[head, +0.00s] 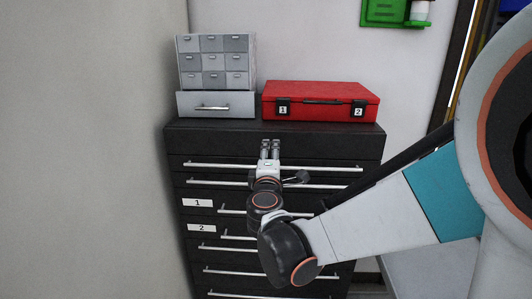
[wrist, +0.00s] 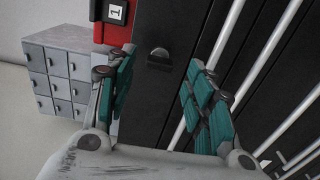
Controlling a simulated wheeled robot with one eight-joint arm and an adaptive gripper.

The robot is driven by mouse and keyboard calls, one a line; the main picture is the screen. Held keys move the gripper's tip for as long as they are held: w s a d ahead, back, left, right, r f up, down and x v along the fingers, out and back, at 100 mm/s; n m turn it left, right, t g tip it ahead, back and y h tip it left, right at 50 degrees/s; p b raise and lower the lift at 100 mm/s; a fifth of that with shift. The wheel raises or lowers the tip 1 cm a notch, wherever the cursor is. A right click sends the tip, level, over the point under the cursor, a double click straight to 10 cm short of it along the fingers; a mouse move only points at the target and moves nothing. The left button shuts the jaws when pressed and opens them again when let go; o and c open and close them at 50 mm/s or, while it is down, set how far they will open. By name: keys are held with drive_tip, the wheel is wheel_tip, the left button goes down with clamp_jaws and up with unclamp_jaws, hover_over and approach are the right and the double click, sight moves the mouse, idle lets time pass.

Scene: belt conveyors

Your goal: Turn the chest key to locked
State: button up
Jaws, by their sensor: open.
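The black chest (head: 340,142) stands against the wall, with several drawers and silver bar handles. In the wrist view a small dark, half-round key (wrist: 158,54) sticks out of the plain band (wrist: 150,95) above the top drawer. I cannot read its locked or unlocked marking. My gripper (head: 269,145) is in front of that band and hides the key in the head view. In the wrist view my gripper (wrist: 162,64) is open and empty, its teal-padded fingers apart. The key appears between the fingertips, a little beyond them; no contact shows.
A red case (head: 320,98) with latches labelled 1 and 2 sits on the chest top. A grey small-drawer cabinet (head: 215,80) stands beside it, its large bottom drawer jutting forward. A beige wall (head: 80,150) is close on the left. A green holder (head: 385,10) hangs on the back wall.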

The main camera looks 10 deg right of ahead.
drive_tip(key=v, duration=0.4)
drive_tip(key=shift+s, duration=0.1)
drive_tip(key=s+d+f+m+g+b, duration=0.1)
drive_tip(key=s+d+f+m+g, duration=0.25)
drive_tip(key=s+m, duration=0.2)
drive_tip(key=s+d+f+m+g+b, duration=0.1)
drive_tip(key=s+d+f+m+g, duration=0.3)
drive_tip(key=s, duration=0.3)
drive_tip(key=s+a+f+m+g+y+b, duration=0.1)
drive_tip(key=s+a+f+m+y, duration=0.1)
drive_tip(key=s, duration=0.5)
drive_tip(key=s+a+f+m+g+y, duration=0.1)
drive_tip(key=s+a+f+m+y, duration=0.2)
drive_tip(key=s, duration=0.4)
drive_tip(key=shift+f+y+b, duration=0.3)
drive_tip(key=shift+f+b, duration=0.1)
drive_tip(key=shift+f, duration=0.2)
drive_tip(key=shift+a+g, duration=0.1)
drive_tip(key=shift+g, duration=0.15)
